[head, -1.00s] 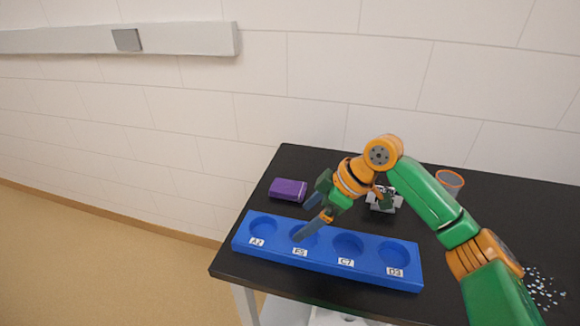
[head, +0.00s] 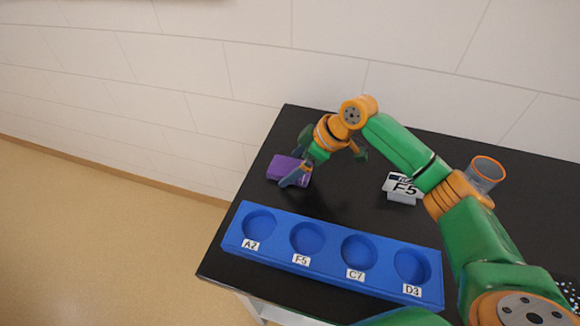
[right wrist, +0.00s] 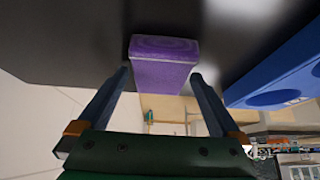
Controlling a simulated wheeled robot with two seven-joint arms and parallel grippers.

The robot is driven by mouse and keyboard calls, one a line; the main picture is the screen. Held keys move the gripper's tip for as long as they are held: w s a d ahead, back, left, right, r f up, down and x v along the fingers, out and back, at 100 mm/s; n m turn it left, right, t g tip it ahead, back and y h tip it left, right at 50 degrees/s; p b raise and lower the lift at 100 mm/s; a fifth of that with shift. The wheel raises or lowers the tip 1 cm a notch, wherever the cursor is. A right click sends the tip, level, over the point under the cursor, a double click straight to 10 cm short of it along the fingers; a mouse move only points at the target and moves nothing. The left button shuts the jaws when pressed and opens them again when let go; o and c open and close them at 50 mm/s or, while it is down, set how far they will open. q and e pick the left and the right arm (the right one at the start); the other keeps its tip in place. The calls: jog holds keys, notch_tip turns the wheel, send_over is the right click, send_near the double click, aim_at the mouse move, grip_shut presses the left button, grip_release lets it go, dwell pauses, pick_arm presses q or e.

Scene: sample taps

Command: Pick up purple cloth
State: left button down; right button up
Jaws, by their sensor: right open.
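The purple cloth (head: 281,169) is a folded block lying on the black table near its left edge, behind the blue rack. In the right wrist view the cloth (right wrist: 163,62) lies ahead of the fingertips, centred between them. My right gripper (head: 293,172) is at the cloth in the head view, partly covering its right side. In the right wrist view the right gripper (right wrist: 160,77) has its fingers spread, one to each side of the cloth, with nothing held. My left gripper is not in view.
The blue rack (head: 330,274) with round wells labelled A2, F5, C7 and D3 stands at the front. White specks lie at far right.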

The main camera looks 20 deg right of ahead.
jog(key=shift+s+r, duration=0.1)
jog(key=c, duration=0.9)
jog(key=shift+c, duration=1.3)
jog(key=shift+r, duration=0.4)
jog(key=s+d+r+b, duration=0.2)
jog(key=s+r, duration=1)
jog(key=s, duration=0.1)
jog(key=shift+s+d, duration=0.25)
jog(key=shift+s, duration=0.1)
